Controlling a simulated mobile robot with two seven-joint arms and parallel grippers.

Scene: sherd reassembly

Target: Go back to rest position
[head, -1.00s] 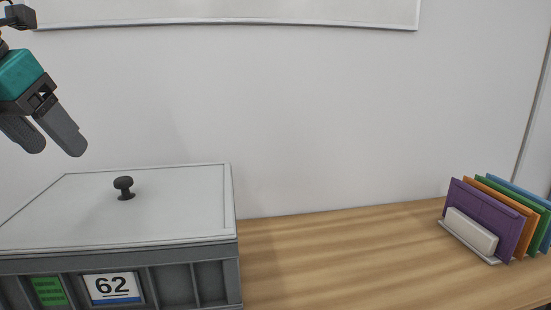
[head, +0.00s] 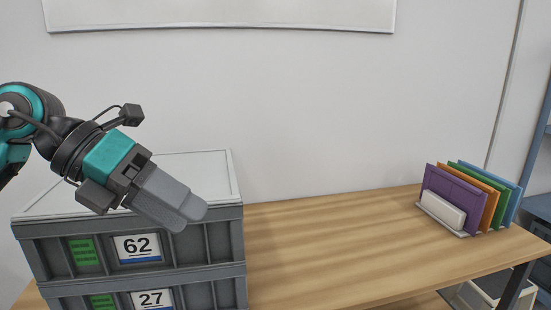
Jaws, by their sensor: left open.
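My left gripper (head: 189,219) comes in from the left and points down to the right, in front of the grey crate marked 62 (head: 200,240). It holds nothing that I can see. Its fingers overlap from this angle, and they are open. The crate has a pale lid (head: 215,170), partly hidden behind my gripper. The lid's knob is hidden. My right gripper is not in view.
A second crate marked 27 (head: 205,296) is under crate 62, on the wooden table (head: 330,240). A rack of coloured folders (head: 456,200) stands at the right. The table between is clear. A pale bin (head: 475,298) shows below the table.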

